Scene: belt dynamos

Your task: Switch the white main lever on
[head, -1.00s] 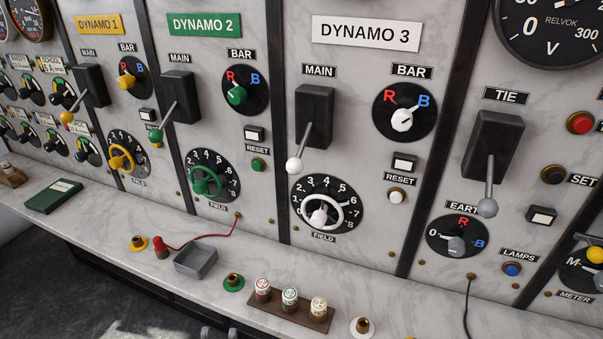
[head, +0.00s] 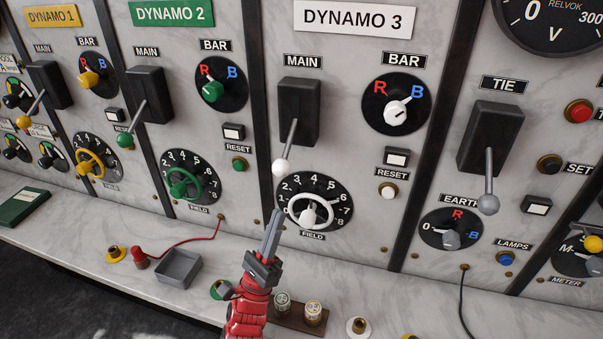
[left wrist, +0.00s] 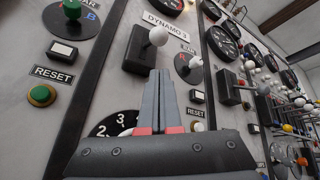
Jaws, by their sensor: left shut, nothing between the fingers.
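The white main lever (head: 281,166) is on the DYNAMO 3 panel, under the MAIN label. Its grey shaft slants down from a black housing (head: 299,112), and its white ball knob hangs at the bottom. The knob also shows in the left wrist view (left wrist: 158,36), above the fingertips. My left gripper (head: 276,213) is shut and empty, its fingers pointing up just below the knob, apart from it in the head view. In the left wrist view the closed fingers (left wrist: 160,72) point toward the housing. My right gripper is not in view.
The white FIELD handwheel (head: 311,211) is right of my fingertips. The white BAR selector (head: 397,113) is right of the lever. Below, the marble ledge carries a grey tray (head: 178,268), a red cable and a wooden rack (head: 300,315) with white-capped pieces, partly hidden by my arm.

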